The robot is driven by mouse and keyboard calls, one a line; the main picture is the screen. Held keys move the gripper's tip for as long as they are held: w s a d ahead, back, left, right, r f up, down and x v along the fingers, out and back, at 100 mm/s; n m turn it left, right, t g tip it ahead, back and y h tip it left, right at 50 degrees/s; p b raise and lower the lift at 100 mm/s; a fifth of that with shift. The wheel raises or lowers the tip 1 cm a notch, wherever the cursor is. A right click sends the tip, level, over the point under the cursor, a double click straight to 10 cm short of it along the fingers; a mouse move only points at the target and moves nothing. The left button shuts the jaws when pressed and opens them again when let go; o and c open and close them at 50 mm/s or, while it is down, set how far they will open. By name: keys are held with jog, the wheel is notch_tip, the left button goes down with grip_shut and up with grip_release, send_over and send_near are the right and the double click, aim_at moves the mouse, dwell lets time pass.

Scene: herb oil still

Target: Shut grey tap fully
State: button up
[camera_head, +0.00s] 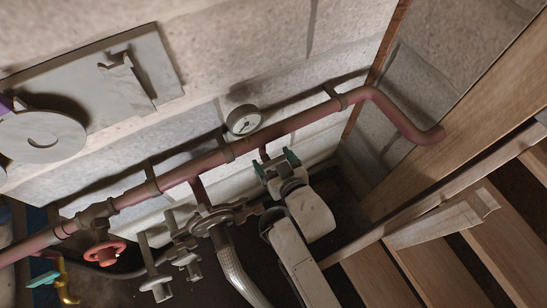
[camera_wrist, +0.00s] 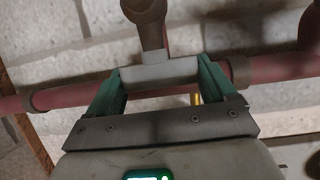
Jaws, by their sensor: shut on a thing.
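The grey tap has a light grey bar handle (camera_wrist: 158,72) on a darker brownish stem (camera_wrist: 146,14) in the wrist view. My gripper (camera_wrist: 163,80) has its two teal fingers at the two ends of this bar and is shut on it. In the head view, my gripper (camera_head: 276,161) is at the middle, just below the dull red pipe (camera_head: 300,120). The tap handle is mostly hidden there by my fingers and wrist. How far the tap is turned cannot be told.
A round gauge (camera_head: 244,120) sits above the pipe. To the left are grey valves (camera_head: 185,258), a red handwheel (camera_head: 104,252) and a yellow tap (camera_head: 67,290). A grey hose (camera_head: 233,270) runs beside my arm. Wooden slats (camera_head: 440,265) lie at the right.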

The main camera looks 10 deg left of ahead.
jog(key=shift+w+d, duration=0.1)
jog(key=shift+d, duration=0.05)
jog(key=o, duration=0.9)
jog(key=shift+c, duration=0.2)
jog(key=v, duration=1)
jog(key=shift+s+r+p, duration=0.2)
jog(key=shift+s+p, duration=0.15)
jog(key=shift+p, duration=0.05)
jog(key=shift+d, duration=0.15)
